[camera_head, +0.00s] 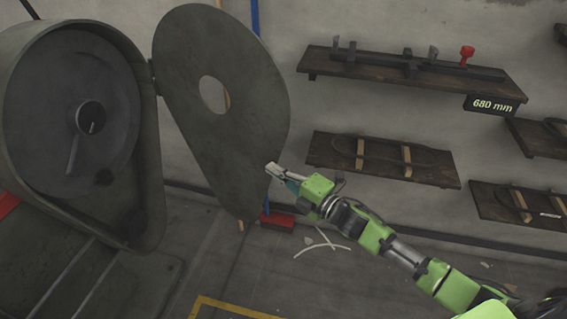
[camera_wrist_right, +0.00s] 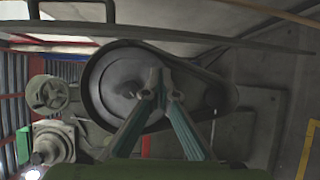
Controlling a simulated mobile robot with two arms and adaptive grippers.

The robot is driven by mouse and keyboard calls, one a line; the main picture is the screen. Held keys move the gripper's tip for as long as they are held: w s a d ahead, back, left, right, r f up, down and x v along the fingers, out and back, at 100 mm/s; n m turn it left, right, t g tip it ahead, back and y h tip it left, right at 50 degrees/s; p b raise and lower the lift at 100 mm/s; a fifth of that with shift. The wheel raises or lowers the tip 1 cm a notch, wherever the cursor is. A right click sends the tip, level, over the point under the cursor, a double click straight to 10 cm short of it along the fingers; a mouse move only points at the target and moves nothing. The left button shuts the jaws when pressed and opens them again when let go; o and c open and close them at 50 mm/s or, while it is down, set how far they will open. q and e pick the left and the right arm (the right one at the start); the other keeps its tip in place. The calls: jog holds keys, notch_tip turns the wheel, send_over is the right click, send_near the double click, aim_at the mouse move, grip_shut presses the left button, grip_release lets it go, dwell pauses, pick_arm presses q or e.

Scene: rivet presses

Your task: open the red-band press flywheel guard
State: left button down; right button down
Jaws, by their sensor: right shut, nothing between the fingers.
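The flywheel guard (camera_head: 222,120), a dark green teardrop plate with a round hole, stands swung open to the right of its housing (camera_head: 150,200). It hangs from a hinge at the housing's upper right edge. The flywheel (camera_head: 62,120) is exposed inside; it also shows in the right wrist view (camera_wrist_right: 112,82). There the guard (camera_wrist_right: 220,40) appears nearly edge-on across the top. My right gripper (camera_head: 271,169) is shut and empty by the guard's lower right edge; I cannot tell whether it touches. Its teal fingers (camera_wrist_right: 162,90) show in the wrist view. My left gripper is out of view.
A bit of red (camera_head: 6,204) shows on the press at the left edge. Wall shelves with tools (camera_head: 400,72) and belts (camera_head: 380,165) are at the right. A red object (camera_head: 277,221) and pale strips (camera_head: 322,245) lie on the floor, near a yellow line (camera_head: 225,307).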

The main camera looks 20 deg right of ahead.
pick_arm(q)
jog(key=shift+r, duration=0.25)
pick_arm(e)
jog(key=w+d, duration=0.2)
jog(key=d, duration=0.1)
jog(key=shift+w+d, duration=0.15)
jog(key=shift+w, duration=0.1)
